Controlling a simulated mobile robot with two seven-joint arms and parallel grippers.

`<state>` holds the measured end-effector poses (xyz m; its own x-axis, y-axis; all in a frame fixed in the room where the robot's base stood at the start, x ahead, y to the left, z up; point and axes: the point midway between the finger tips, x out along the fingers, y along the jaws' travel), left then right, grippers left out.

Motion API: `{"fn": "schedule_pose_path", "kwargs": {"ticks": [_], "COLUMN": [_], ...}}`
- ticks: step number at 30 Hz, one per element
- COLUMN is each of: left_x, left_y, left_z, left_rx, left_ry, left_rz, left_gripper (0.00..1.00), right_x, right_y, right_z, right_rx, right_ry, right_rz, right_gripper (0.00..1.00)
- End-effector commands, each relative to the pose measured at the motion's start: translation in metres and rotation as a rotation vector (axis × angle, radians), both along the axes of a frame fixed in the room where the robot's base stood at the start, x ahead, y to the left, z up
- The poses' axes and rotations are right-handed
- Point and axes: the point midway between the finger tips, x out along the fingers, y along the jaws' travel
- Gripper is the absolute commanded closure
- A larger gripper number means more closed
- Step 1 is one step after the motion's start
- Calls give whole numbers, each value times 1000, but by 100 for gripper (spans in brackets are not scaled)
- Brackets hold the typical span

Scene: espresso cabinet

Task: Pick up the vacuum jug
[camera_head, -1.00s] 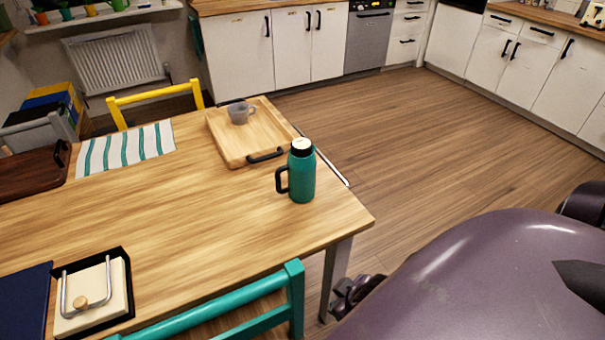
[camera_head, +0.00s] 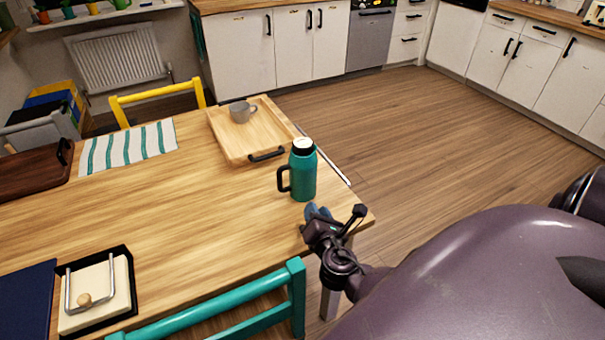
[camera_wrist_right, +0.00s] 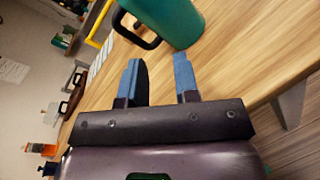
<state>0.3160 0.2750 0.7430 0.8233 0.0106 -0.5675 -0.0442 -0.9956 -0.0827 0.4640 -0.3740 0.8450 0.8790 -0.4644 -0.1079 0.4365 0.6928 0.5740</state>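My right gripper (camera_head: 335,213) is just in front of the jug, at the table's right corner. In the right wrist view its blue-padded fingers (camera_wrist_right: 158,75) are apart with nothing between them, short of the jug. My left gripper is not in view.
A wooden tray (camera_head: 232,147) with a grey cup (camera_head: 241,112) lies behind the jug. A teal chair (camera_head: 225,305) stands at the near edge. A napkin holder (camera_head: 95,290) and striped cloth (camera_head: 128,147) lie to the left. The table left of the jug is clear.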

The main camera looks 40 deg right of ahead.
Motion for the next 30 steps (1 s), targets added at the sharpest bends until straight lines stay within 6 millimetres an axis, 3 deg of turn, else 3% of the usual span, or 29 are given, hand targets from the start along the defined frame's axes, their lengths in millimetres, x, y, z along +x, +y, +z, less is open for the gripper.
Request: {"fn": "schedule_pose_path", "kwargs": {"ticks": [3, 9, 21, 30], "left_x": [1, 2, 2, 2], "left_y": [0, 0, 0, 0], "left_z": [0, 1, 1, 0], "left_rx": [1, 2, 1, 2], "left_ry": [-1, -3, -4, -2], "left_rz": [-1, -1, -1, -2], "left_gripper": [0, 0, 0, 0], "right_x": [26, 45, 93, 114], "right_y": [8, 18, 8, 3], "right_z": [-2, -7, -8, -9], "right_rx": [-303, -579, -617, -616], "right_ry": [57, 113, 120, 119], "right_rz": [141, 260, 277, 274], "right_gripper": [71, 71, 71, 71]}}
